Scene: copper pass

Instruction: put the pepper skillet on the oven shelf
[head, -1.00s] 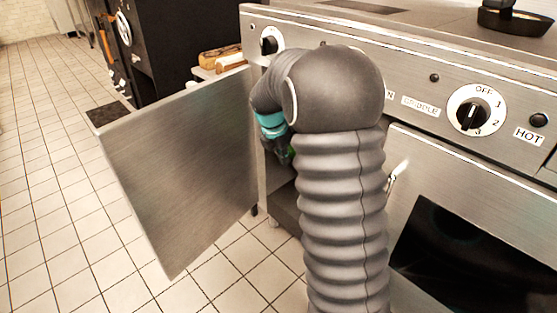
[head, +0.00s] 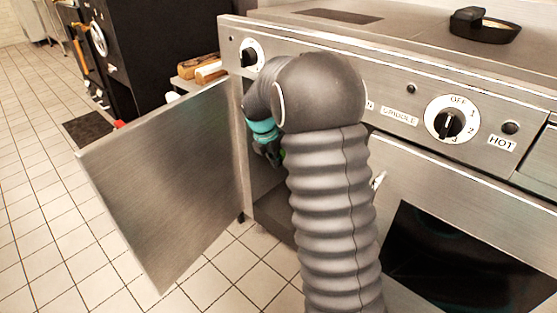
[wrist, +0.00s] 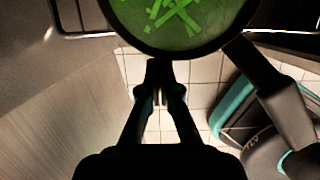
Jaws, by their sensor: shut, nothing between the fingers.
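The pepper skillet (wrist: 188,12), a dark round pan with bright green strips in it, shows at the top of the wrist view, partly cut off. A thin metal rail (wrist: 85,35), seemingly the oven shelf's wire, shows at both sides of the pan; contact cannot be told. A dark bar, perhaps the handle (wrist: 248,58), runs from the pan to the lower right. My gripper (wrist: 160,78) is shut and empty, its fingertips just below the pan in the picture. In the head view my gripper (head: 272,154) is at the opening beside the open door; the skillet is hidden there.
The steel door (head: 165,185) stands open on the left. Control knobs (head: 450,122) line the range front. Another dark pan (head: 482,28) sits on the stovetop. A dark glass-fronted oven door (head: 455,255) is at right.

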